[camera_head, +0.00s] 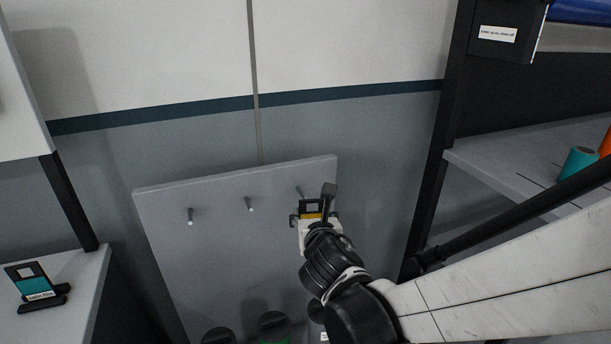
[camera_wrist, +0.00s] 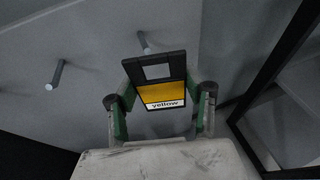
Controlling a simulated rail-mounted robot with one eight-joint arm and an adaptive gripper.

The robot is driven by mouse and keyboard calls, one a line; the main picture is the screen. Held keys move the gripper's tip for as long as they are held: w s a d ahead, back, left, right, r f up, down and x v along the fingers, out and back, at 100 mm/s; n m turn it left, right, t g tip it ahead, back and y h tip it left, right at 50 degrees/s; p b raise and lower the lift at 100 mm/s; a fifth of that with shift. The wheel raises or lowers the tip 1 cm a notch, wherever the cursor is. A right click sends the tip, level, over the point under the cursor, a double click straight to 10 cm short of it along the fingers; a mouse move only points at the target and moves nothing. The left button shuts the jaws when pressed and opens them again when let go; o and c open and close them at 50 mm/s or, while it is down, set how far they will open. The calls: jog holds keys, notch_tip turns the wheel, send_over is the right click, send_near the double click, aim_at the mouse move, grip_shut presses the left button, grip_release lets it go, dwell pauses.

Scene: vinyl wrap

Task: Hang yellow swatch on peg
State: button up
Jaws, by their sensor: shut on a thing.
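The yellow swatch (camera_wrist: 163,94) is a black-framed card with a square opening at its top, a yellow band and a label reading "yellow". My gripper (camera_wrist: 160,108) is shut on it, a finger at each side. In the head view the swatch (camera_head: 312,207) shows at the end of my arm, in front of the board's right part. A peg (camera_wrist: 146,44) stands just beyond the swatch's top edge in the wrist view; it also shows in the head view (camera_head: 299,192). I cannot tell whether swatch and peg touch. Two more pegs (camera_head: 250,204) (camera_head: 190,216) are bare.
The grey pegboard (camera_head: 160,240) leans at the wall. A teal swatch (camera_head: 34,281) stands in a holder on the left shelf. A dark rack post (camera_head: 432,180) and shelf (camera_head: 500,165) stand on the right. Dark round objects (camera_head: 273,325) sit at the board's foot.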

jog(key=shift+w+a+f+b, duration=0.2)
jog(key=shift+w+a+b, duration=0.1)
jog(key=shift+w, duration=0.65)
jog(key=shift+w+a+f+b, duration=0.25)
jog(key=shift+w+a, duration=0.1)
jog(key=shift+w, duration=0.6)
jog(key=shift+w+a+f+b, duration=0.2)
jog(key=shift+w+a, duration=0.1)
jog(key=shift+w, duration=0.65)
jog(key=o, duration=1.2)
jog(key=shift+s, duration=0.1)
